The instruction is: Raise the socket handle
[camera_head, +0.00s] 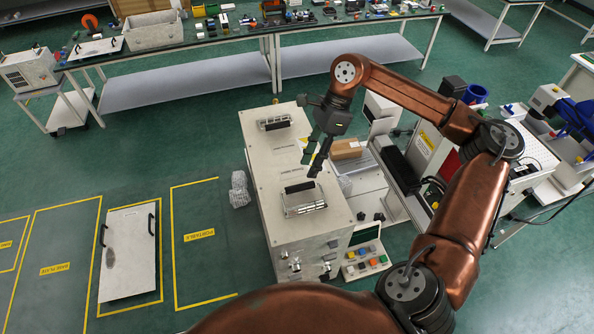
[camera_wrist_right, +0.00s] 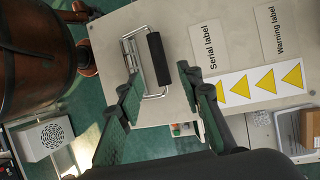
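A pale box-shaped unit (camera_head: 266,165) stands on the floor with two metal handles on its top. The front handle (camera_head: 301,197) has a black grip and a metal frame; the rear handle (camera_head: 275,123) looks similar. The frames do not tell which one is meant by the socket handle. My right gripper (camera_head: 312,162) is above the unit, just behind the front handle. In the right wrist view, a black-gripped handle (camera_wrist_right: 158,58) lies beyond and between the spread fingers (camera_wrist_right: 157,80), apart from them. The right gripper is open and empty. My left gripper is out of view.
Labels and yellow warning triangles (camera_wrist_right: 262,83) mark the unit's top. A cart with a cardboard box (camera_head: 346,149) and equipment stands close on the right. A long workbench (camera_head: 262,28) runs along the back. The floor left of the unit is mostly clear, with a white panel (camera_head: 130,250).

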